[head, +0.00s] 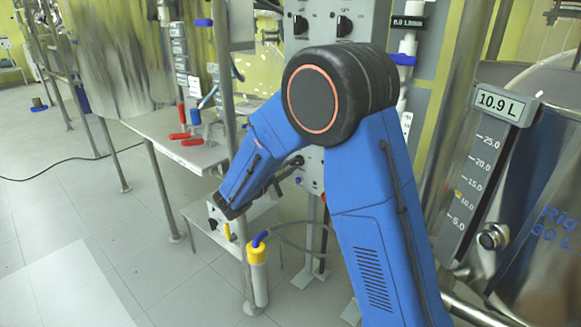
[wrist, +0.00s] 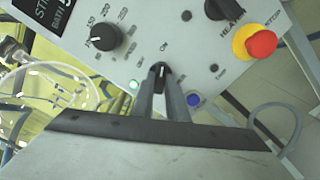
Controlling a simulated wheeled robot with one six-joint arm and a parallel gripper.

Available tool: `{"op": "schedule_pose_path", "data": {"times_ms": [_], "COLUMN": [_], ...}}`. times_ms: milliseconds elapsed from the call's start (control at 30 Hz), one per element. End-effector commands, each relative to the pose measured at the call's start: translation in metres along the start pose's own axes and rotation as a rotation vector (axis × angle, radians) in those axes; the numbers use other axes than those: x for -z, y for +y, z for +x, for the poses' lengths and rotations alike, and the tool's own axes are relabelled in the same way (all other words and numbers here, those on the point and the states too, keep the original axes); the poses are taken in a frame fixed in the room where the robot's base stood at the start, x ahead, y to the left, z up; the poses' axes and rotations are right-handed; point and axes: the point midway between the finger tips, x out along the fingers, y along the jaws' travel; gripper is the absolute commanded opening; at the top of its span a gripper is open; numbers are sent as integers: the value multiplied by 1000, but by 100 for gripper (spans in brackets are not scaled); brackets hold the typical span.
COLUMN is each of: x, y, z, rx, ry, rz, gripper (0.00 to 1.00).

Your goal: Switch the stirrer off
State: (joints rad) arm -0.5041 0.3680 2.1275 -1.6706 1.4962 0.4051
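The stirrer switch (wrist: 162,69) is a small dark rotary knob with a pale pointer mark on the grey control panel (wrist: 120,68). The pointer is turned roughly toward the ON label above it. My gripper (wrist: 161,76) has one finger on each side of the knob, close against it, and looks shut on it. A green lamp (wrist: 133,85) beside the knob looks lit. In the head view my blue forearm hides most of the gripper and the switch.
On the panel are a speed dial (wrist: 103,37), a red and yellow emergency stop (wrist: 258,43) and a blue button (wrist: 194,100). A clear glass vessel (wrist: 50,90) is at left. In the head view, a bench with red-handled tools (head: 185,139) stands left; a steel tank (head: 548,165) stands right.

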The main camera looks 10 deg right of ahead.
Motion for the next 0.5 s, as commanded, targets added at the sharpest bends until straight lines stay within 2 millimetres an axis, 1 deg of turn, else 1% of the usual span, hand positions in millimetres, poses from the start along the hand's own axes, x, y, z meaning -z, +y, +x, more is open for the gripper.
{"op": "schedule_pose_path", "data": {"times_ms": [267, 500], "x": [0, 0], "y": [-1, -1], "z": [0, 0], "rx": [1, 1], "ry": [0, 0], "rz": [-39, -177], "gripper": [0, 0]}}
